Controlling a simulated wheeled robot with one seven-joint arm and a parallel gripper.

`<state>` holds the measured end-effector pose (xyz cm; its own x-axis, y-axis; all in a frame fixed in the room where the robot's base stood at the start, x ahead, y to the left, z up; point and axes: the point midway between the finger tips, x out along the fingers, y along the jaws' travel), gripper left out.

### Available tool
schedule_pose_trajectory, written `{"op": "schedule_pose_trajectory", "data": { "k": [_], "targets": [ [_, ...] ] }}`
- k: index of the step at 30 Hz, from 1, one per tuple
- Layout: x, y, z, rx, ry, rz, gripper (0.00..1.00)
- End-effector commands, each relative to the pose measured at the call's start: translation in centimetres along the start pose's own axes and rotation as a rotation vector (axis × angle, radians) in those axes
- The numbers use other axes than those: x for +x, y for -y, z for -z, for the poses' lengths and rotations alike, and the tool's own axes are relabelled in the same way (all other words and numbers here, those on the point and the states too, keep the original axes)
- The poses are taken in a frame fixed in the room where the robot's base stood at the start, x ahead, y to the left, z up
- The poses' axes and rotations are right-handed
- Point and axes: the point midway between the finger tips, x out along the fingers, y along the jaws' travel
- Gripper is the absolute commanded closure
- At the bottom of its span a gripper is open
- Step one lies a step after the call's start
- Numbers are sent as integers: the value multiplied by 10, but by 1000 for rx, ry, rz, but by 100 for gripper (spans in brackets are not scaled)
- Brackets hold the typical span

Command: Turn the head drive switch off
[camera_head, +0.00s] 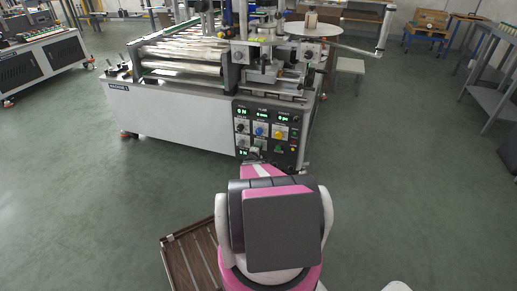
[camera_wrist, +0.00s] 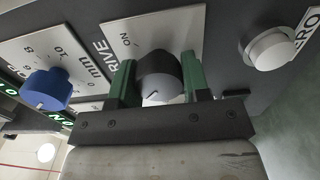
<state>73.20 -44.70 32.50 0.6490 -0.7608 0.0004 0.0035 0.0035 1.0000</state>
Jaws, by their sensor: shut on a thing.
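The pointer mark sits near the face's lower edge as pictured; I cannot tell the exact setting. In the head view the labeller's control panel (camera_head: 284,118) shows beyond my arm, and my fingers are not clear there.
A blue knob (camera_wrist: 45,88) with a mm scale is left of the switch, and a white round button (camera_wrist: 271,48) is to its right. The labeller (camera_head: 180,118) stands straight ahead. A brown slatted thing (camera_head: 190,255) lies left of my arm.

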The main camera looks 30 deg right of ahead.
Motion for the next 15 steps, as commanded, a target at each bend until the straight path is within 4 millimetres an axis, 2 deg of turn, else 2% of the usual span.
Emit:
{"op": "schedule_pose_trajectory", "data": {
  "k": [13,14,15],
  "targets": [
    [-1,1,0,-13,-2,2,80],
    [-1,1,0,-13,-2,2,54],
    [-1,1,0,-13,-2,2,41]
  ]
}}
